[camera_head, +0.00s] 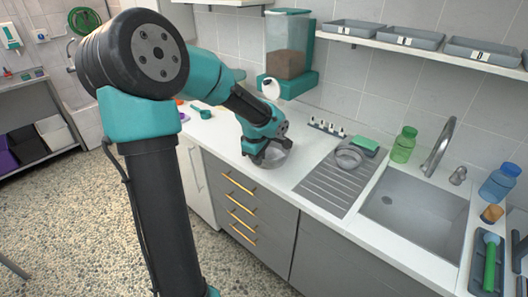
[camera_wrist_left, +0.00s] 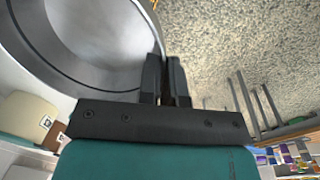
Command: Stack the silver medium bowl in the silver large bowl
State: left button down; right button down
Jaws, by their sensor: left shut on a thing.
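My left gripper (camera_head: 268,158) is shut on the rim of a silver bowl (camera_head: 277,158) over the worktop, left of the draining board. In the left wrist view the fingers (camera_wrist_left: 165,80) close at the rim of this bowl (camera_wrist_left: 85,40), whose smooth inside fills the upper left. A second silver bowl (camera_head: 348,157) sits upright on the draining board, to the right of the gripper and apart from it. I cannot tell for sure from the pictures which bowl is the medium one. My right gripper is not in view.
The ribbed draining board (camera_head: 328,190) has free room in front of the second bowl. A green sponge (camera_head: 365,144), a green bottle (camera_head: 403,145) and the sink (camera_head: 415,205) lie to its right. A food dispenser (camera_head: 288,60) stands behind my left arm.

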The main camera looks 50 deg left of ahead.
pick_arm(q)
jog(key=shift+a, duration=0.1)
dwell(0.3)
jog(key=w+a+f, duration=0.1)
jog(key=w+a, duration=0.8)
jog(key=a, duration=0.3)
jog(key=shift+w+f, duration=0.2)
jog(key=shift+w, duration=0.05)
jog(key=shift+w+a+f, duration=0.1)
jog(key=shift+f, duration=0.8)
jog(key=shift+w+a+f, duration=0.1)
jog(key=shift+f, duration=0.75)
jog(key=shift+f, duration=0.65)
